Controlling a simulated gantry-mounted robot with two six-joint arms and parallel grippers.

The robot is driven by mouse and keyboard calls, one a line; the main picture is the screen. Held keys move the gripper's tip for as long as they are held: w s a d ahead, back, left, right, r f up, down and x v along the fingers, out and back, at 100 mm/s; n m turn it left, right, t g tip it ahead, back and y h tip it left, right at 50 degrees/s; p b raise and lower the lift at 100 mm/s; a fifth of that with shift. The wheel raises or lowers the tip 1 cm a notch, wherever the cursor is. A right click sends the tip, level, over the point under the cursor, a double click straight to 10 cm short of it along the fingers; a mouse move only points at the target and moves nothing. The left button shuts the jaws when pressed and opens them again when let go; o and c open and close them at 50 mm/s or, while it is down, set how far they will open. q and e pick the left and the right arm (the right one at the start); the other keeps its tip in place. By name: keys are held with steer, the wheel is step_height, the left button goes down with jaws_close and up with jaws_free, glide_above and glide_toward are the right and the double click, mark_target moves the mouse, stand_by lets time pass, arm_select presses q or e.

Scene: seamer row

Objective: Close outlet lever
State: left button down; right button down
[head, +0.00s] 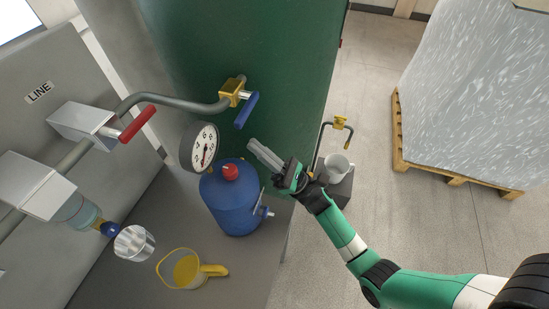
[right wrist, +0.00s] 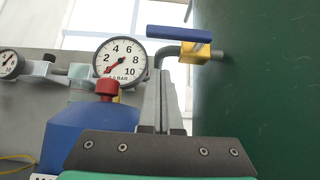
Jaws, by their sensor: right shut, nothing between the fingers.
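A blue lever (head: 246,110) sits on a brass valve (head: 231,90) where a grey pipe meets the green tank. In the head view the lever points down and left, away from the valve. In the right wrist view the blue lever (right wrist: 178,33) extends left above the brass body (right wrist: 182,54). A red lever (head: 138,124) is on the line pipe at left. No label shows which is the outlet lever. My right gripper (head: 262,153) is shut and empty, below and right of the blue lever, apart from it. It also shows in the right wrist view (right wrist: 160,100). My left gripper is out of view.
A gauge (head: 199,147) and a blue canister (head: 232,195) with a red knob stand left of my gripper. A yellow jug (head: 178,268) and metal cup (head: 134,242) are lower left. The green tank (head: 250,45) is behind. A brass tap (head: 341,121) stands beyond my arm.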

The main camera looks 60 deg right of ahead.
mark_target(247, 109)
steer(key=r+p, duration=0.1)
steer(key=r, duration=0.1)
steer(key=w+r, duration=0.1)
steer(key=r, duration=0.2)
steer(key=shift+a+r+p, duration=0.1)
steer(key=shift+a+p, duration=0.1)
steer(key=shift+p, duration=0.2)
